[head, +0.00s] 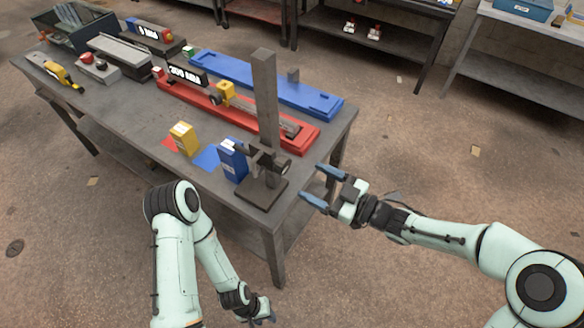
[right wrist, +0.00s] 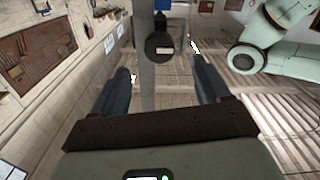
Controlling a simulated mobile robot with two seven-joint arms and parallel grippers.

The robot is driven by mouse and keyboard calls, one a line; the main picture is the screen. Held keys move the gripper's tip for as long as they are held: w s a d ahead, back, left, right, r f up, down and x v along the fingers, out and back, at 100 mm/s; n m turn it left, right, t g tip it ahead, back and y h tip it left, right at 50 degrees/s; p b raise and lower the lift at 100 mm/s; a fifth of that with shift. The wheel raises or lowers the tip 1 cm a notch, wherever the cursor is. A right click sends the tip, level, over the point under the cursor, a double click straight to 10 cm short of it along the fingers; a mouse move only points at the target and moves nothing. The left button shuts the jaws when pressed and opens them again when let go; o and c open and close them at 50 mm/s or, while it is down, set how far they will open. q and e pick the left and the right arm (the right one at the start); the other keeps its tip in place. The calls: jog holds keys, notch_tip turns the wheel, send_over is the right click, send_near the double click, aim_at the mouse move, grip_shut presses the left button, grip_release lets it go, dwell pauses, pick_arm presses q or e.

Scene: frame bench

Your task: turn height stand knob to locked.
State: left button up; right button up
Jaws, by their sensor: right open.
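The height stand (head: 265,95) is a tall grey post on a dark square base (head: 262,193) at the bench's near right corner. A dark round knob (head: 282,168) is on the clamp low on the post. In the right wrist view the knob (right wrist: 158,46) is a black disc with a small pale mark, in front of the grey post (right wrist: 146,80). My right gripper (head: 311,180) is open and empty, right of the stand, its blue fingers pointing toward the knob. The knob appears between and beyond the fingers (right wrist: 165,78), apparently untouched. My left gripper (head: 268,315) hangs low below the bench edge; its jaws are unclear.
A blue box (head: 232,160) and a yellow box (head: 184,138) stand left of the stand. A red rail fixture (head: 225,115) and a blue one (head: 265,85) lie behind. The bench top (head: 110,115) is clear at front left. Floor is open to the right.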

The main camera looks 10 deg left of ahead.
aim_at(287, 168)
jog(key=x, duration=0.7)
jog(key=shift+w+a+p, duration=0.15)
jog(key=shift+p, duration=0.15)
jog(key=shift+f, duration=0.1)
jog(key=c, duration=1.1)
